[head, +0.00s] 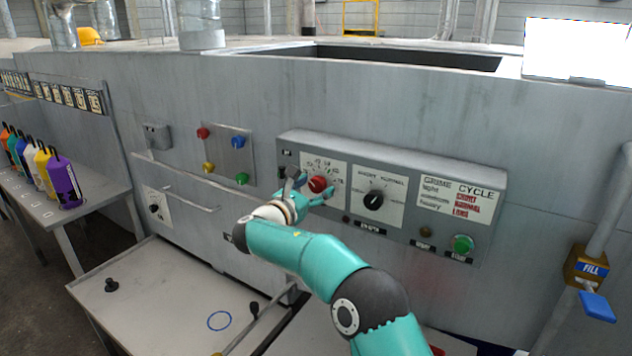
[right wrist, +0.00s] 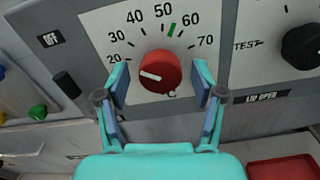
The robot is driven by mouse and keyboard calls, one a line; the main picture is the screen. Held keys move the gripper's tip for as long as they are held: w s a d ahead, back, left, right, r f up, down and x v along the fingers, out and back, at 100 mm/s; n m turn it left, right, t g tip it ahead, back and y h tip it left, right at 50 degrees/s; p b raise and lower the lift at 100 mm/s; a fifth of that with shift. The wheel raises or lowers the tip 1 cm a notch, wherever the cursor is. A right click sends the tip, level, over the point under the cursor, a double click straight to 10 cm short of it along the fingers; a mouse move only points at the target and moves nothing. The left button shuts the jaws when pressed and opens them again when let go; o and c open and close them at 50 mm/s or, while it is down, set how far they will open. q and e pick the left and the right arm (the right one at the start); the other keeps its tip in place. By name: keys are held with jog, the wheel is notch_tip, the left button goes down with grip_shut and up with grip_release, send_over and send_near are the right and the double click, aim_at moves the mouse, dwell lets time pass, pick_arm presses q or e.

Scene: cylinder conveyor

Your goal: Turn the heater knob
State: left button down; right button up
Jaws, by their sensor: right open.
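The heater knob (head: 318,184) is the red round knob on the left dial of the grey control panel. In the right wrist view the red knob (right wrist: 160,72) sits on a white dial marked 20 to 70, with a green mark between 50 and 60. Its white pointer line lies toward the lower left, near 20. My right gripper (head: 312,190) is at the knob. In the right wrist view its open fingers (right wrist: 160,82) stand on either side of the knob, with a gap showing on both sides. My left gripper is not in view.
A black knob (head: 373,200) is on the dial to the right. An OFF switch (right wrist: 66,84) is left of the heater dial. Colored buttons (head: 238,142) are on a plate further left. A green button (head: 462,243) is at the panel's lower right. A pale table (head: 170,300) lies below.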

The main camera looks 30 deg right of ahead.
jog(key=shift+w+d, duration=0.1)
jog(key=shift+d, duration=0.15)
jog(key=c, duration=1.2)
jog(key=shift+o, duration=0.2)
jog(key=shift+f+m+b, duration=0.2)
jog(key=shift+m+b, duration=0.9)
jog(key=shift+b, duration=0.35)
jog(key=shift+m+b, duration=0.8)
jog(key=shift+b, duration=0.05)
jog(key=m+b, duration=0.3)
jog(key=shift+m, duration=0.4)
jog(key=m+b, duration=0.2)
jog(key=m, duration=0.2)
jog(key=shift+a, duration=0.1)
jog(key=shift+w+m+b, duration=0.1)
jog(key=shift+m+b, duration=1)
jog(key=shift+m, duration=1.4)
jog(key=shift+f, duration=0.1)
